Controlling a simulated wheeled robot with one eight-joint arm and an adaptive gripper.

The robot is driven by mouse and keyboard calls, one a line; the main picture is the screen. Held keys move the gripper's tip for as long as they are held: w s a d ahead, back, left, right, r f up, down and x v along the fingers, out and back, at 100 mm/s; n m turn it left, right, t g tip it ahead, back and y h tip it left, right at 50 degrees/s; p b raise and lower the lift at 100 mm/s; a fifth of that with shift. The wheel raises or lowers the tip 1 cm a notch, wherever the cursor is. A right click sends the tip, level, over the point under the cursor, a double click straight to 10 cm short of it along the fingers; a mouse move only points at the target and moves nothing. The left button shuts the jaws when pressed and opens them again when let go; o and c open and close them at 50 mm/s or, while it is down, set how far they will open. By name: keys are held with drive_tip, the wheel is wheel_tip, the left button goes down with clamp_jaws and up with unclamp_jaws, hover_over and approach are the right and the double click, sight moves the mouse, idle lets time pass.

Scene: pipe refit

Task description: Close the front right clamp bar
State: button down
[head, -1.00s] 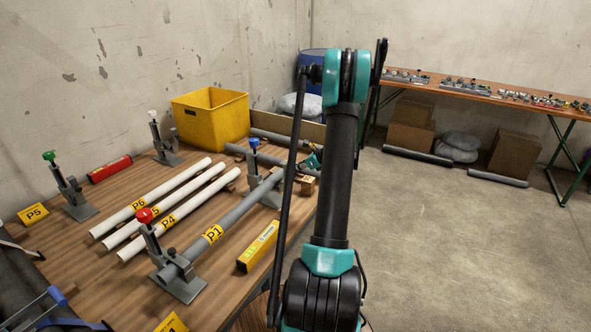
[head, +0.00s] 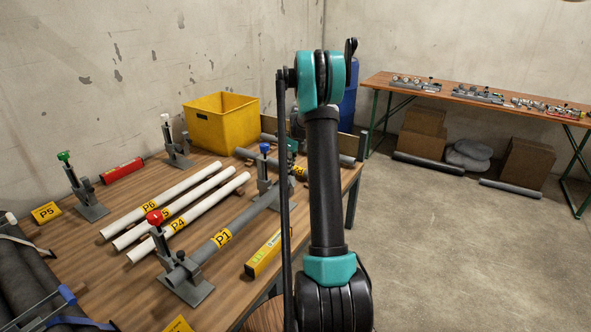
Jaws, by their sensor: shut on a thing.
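A grey pipe P1 (head: 235,228) lies across two clamps. The red-knobbed clamp (head: 187,284) is at its near end, with its knob standing high on a post. The blue-knobbed clamp (head: 264,170) is at its far end, partly covered by my arm. I cannot tell from here whether either bar is fully down. My gripper (head: 292,146) shows only as a small teal and dark patch behind my arm, just right of the blue-knobbed clamp. Its fingertips are mostly hidden. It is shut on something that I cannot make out.
White pipes (head: 190,205) lie left of P1, and a yellow level (head: 268,254) lies right of it. Green-knobbed (head: 85,195) and white-knobbed (head: 175,145) clamps stand farther left and back. A yellow bin (head: 220,125) is at the back.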

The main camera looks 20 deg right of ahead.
drive_tip(key=shift+w+a+f+g+h, duration=0.2)
drive_tip(key=shift+w+a+g+h, duration=0.25)
drive_tip(key=shift+w+g, duration=0.2)
drive_tip(key=shift+w+a+f+g+h, duration=0.15)
drive_tip(key=shift+w+a+g+h, duration=0.3)
drive_tip(key=shift+w+g, duration=0.15)
drive_tip(key=shift+w+a+f, duration=0.35)
drive_tip(key=shift+w+a, duration=0.05)
drive_tip(key=shift+w, duration=0.15)
drive_tip(key=shift+w+a+f, duration=0.3)
drive_tip(key=shift+w+a, duration=0.05)
drive_tip(key=shift+w, duration=0.15)
drive_tip(key=shift+w+a+f, duration=0.65)
drive_tip(key=shift+w+f, duration=0.2)
drive_tip(key=shift+f, duration=0.1)
